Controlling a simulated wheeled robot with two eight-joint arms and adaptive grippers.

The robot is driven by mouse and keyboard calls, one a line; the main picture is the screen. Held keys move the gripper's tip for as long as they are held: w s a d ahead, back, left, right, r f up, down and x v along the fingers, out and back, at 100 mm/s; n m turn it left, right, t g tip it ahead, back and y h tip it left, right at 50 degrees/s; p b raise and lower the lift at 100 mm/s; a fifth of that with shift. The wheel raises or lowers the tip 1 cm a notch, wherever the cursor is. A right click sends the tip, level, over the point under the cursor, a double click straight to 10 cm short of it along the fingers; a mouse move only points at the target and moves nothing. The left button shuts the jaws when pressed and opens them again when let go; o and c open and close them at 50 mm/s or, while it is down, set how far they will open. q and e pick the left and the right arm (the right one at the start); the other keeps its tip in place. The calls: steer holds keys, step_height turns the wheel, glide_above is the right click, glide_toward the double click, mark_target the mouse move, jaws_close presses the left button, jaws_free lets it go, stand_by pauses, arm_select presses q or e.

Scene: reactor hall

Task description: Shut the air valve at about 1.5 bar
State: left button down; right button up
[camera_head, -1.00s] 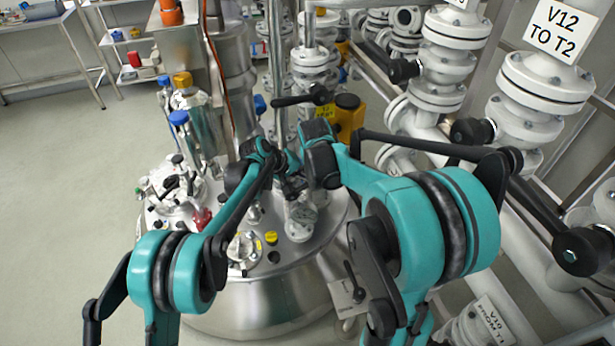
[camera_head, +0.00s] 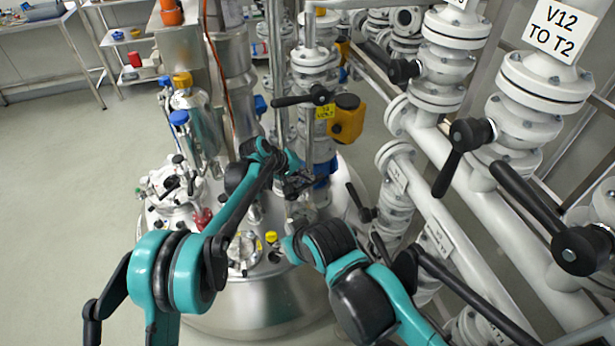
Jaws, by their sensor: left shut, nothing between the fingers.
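The steel reactor vessel (camera_head: 265,305) stands in the middle with several fittings on its lid. I cannot tell which fitting is the air valve, and no pressure reading can be made out. My left gripper (camera_head: 300,184) is small and dark above the lid, beside a blue part (camera_head: 325,172) on the column fitting. It is shut and empty; whether it touches anything is unclear. My right arm comes in from the lower right and its wrist bends over the lid's front right. Its fingers are hidden.
A black lever (camera_head: 303,99) and a yellow box (camera_head: 347,120) sit on the column above the lid. White pipes with black-handled valves (camera_head: 463,150) fill the right. A blue-capped fitting (camera_head: 180,118) and a red knob (camera_head: 200,219) are on the left. The left floor is clear.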

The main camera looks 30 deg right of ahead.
mark_target(317, 181)
arm_select(q)
steer(key=shift+d, duration=0.1)
steer(key=shift+d+f+y+p, duration=0.15)
steer(key=shift+y+p, duration=0.2)
steer(key=shift+y, duration=0.05)
steer(key=shift+s+d+f, duration=0.15)
steer(key=shift+d, duration=0.05)
steer(key=shift+s+d+f+y+p, duration=0.1)
steer(key=shift+d+f+y+p, duration=0.2)
steer(key=shift+y+p, duration=0.4)
steer(key=shift+s+d+f+t+y+p, duration=0.15)
steer(key=shift+d+f+t+y+p, duration=0.25)
steer(key=shift+y, duration=0.3)
steer(key=shift+d+f+y+p, duration=0.3)
steer(key=shift+d+f+y, duration=0.05)
steer(key=shift+f+y, duration=0.35)
steer(key=shift+s+d+f, duration=0.1)
steer(key=shift+d+f, duration=0.05)
steer(key=shift+f, duration=0.15)
steer(key=shift+d+f, duration=0.1)
